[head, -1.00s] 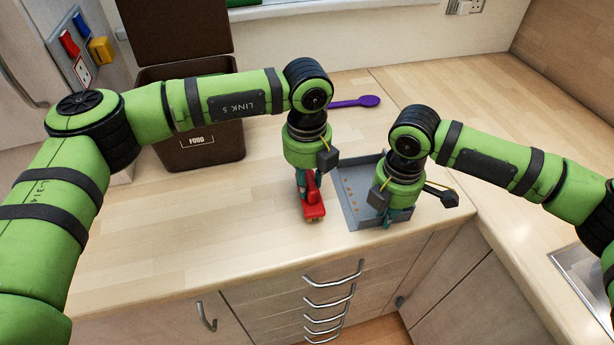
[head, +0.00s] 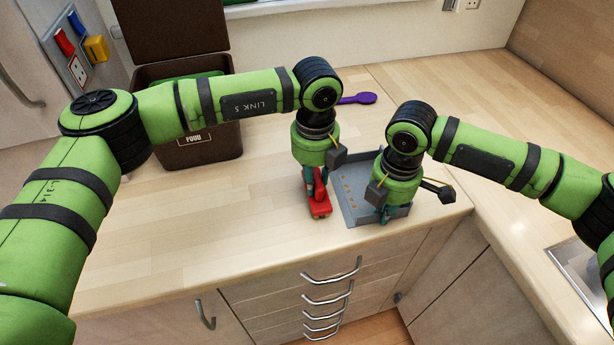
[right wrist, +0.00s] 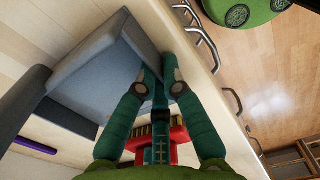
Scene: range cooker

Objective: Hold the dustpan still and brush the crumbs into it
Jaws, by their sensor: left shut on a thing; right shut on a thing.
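The grey dustpan (head: 348,208) lies on the worktop near its front edge. My left gripper (head: 316,190) points down, shut on the red brush (head: 321,209), just left of the pan. The brush's red body and pale bristles also show in the right wrist view (right wrist: 178,134). Several small brown crumbs (head: 349,190) show on the pan's floor near its left side.
A brown food bin (head: 195,150) with its lid up stands at the back left. A purple spoon (head: 360,98) lies behind the arms. The worktop left of the brush is clear. Drawers with metal handles (head: 330,276) are below the front edge.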

